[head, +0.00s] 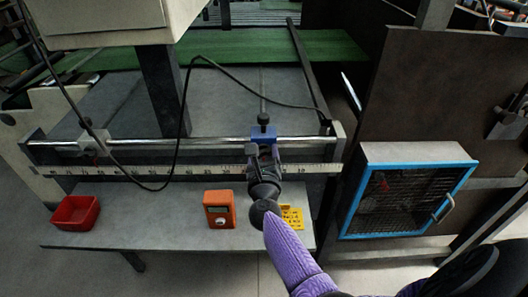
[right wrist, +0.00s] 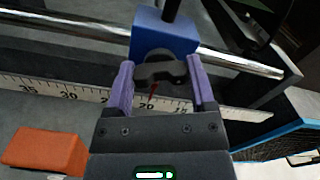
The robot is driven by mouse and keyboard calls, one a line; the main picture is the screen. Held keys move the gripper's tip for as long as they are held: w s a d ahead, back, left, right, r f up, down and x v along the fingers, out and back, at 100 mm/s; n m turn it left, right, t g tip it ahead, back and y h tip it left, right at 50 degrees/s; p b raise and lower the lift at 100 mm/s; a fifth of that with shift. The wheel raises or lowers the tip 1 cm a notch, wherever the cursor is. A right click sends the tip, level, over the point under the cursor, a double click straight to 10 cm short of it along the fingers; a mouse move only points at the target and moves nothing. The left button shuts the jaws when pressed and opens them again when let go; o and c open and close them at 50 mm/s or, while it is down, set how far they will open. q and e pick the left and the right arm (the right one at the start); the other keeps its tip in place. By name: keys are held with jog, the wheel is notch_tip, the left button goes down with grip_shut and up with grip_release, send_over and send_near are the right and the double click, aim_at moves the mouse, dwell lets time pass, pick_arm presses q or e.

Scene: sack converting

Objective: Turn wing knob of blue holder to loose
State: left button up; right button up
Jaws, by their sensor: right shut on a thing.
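The blue holder (head: 263,134) sits on the metal rail above the ruler, toward its right end. In the right wrist view the blue holder (right wrist: 164,34) fills the top middle, with a dark rod rising from it. Its dark wing knob (right wrist: 165,71) is on the near face, between the two purple fingers. My right gripper (head: 263,152) reaches in from the front and is shut on the wing knob; it also shows in the right wrist view (right wrist: 161,72). The knob's exact angle is hard to tell. My left gripper is not in view.
The ruler (head: 205,170) runs below the rail (head: 215,142). A red bin (head: 76,212), an orange device (head: 219,209) and a yellow card (head: 291,217) lie on the grey shelf. A dark cable loops over the rail. A blue-framed mesh box (head: 409,200) stands at right.

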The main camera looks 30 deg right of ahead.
jog(key=n+p, duration=0.1)
jog(key=n, duration=0.4)
jog(key=shift+a+n, duration=0.1)
jog(key=shift+n, duration=0.2)
jog(key=n+p, duration=0.1)
jog(key=n, duration=0.1)
jog(key=shift+n, duration=0.3)
jog(key=n+p, duration=0.1)
jog(key=n, duration=0.2)
jog(key=shift+f+n, duration=0.15)
jog(key=shift+n, duration=0.85)
jog(key=shift+f+n, duration=0.1)
jog(key=shift+n, duration=0.2)
